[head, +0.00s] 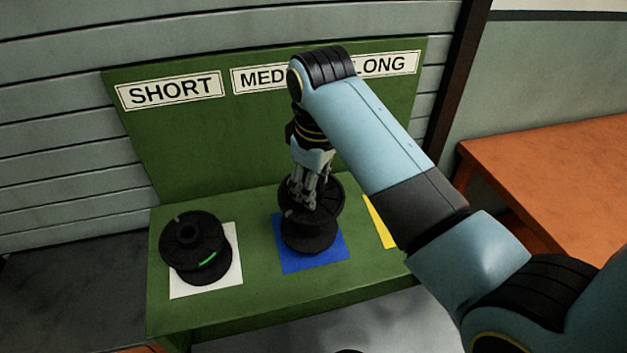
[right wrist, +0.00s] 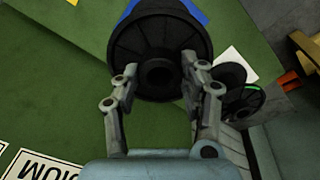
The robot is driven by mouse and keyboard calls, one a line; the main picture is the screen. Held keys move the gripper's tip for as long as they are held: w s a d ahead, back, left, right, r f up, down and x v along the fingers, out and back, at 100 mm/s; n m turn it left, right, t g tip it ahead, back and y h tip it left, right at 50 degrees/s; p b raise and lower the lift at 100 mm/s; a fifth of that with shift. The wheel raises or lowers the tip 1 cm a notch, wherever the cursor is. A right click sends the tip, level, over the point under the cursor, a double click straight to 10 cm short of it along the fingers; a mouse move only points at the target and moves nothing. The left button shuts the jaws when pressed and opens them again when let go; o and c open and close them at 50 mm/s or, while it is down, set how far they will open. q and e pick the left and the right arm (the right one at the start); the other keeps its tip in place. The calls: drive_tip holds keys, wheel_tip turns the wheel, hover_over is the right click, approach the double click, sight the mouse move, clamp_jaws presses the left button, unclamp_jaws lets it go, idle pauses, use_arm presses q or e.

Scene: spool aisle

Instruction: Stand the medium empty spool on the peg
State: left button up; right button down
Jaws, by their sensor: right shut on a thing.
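A black spool (head: 309,236) is over the blue square (head: 323,260) in the middle of the green bench, below the partly hidden MED label (head: 261,77). It looks upright and bare of cable; I cannot tell whether it touches the square. My right gripper (head: 309,203) reaches down to its top from above and is shut on it. In the right wrist view the fingers (right wrist: 161,76) sit at either side of the spool (right wrist: 150,42), around its hub hole. No peg shows in either view. My left gripper is not in view.
Another black spool (head: 193,246) with a green mark stands on the white square (head: 231,275) at left, under the SHORT label (head: 169,90). A yellow square (head: 379,219) at right is bare where visible, partly behind my right arm. An orange table (head: 560,165) stands to the right.

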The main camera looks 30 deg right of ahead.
drive_tip(key=shift+w+d+f+b, duration=0.1)
drive_tip(key=shift+w+f+b, duration=0.2)
drive_tip(key=shift+f, duration=0.6)
drive_tip(key=shift+w+f+b, duration=0.1)
drive_tip(key=shift+f+b, duration=0.25)
drive_tip(key=shift+f, duration=0.5)
drive_tip(key=c, duration=0.6)
unclamp_jaws()
drive_tip(key=shift+s, duration=0.1)
drive_tip(key=r, duration=0.4)
drive_tip(key=s+r, duration=0.1)
drive_tip(key=r, duration=0.3)
drive_tip(key=s+r, duration=0.1)
drive_tip(key=r, duration=0.2)
drive_tip(key=shift+a+r, duration=0.3)
drive_tip(key=shift+r, duration=0.1)
